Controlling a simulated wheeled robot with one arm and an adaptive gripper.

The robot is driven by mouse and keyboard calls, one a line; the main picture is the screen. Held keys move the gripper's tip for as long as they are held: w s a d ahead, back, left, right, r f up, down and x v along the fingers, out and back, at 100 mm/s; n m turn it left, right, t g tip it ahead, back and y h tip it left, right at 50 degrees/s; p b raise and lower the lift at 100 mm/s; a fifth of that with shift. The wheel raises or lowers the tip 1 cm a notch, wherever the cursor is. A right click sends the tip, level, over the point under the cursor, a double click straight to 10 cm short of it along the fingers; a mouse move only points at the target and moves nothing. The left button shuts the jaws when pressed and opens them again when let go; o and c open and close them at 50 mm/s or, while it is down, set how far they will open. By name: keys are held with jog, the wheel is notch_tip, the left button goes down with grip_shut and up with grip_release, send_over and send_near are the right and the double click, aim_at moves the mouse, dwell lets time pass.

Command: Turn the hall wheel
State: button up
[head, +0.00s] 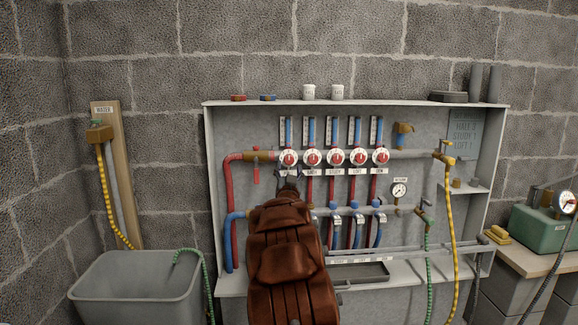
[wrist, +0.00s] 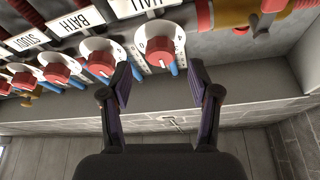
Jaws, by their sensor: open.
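The hall wheel (head: 288,157) is the leftmost of several white-rimmed wheels with red knobs on the upper manifold. In the head view my gripper (head: 289,177) is just below the wheel, and my brown arm hides part of the lower manifold.
The bath wheel (wrist: 101,63) is close beside my left finger in the wrist view. A brass valve with a red handle (head: 256,172) is left of the hall wheel. A pressure gauge (head: 399,190) is right. A grey sink (head: 137,290) stands at the left.

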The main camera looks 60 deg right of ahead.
aim_at(289, 161)
jog(key=shift+b+x, duration=0.45)
jog(key=shift+x, duration=1.45)
jog(key=c, duration=1.1)
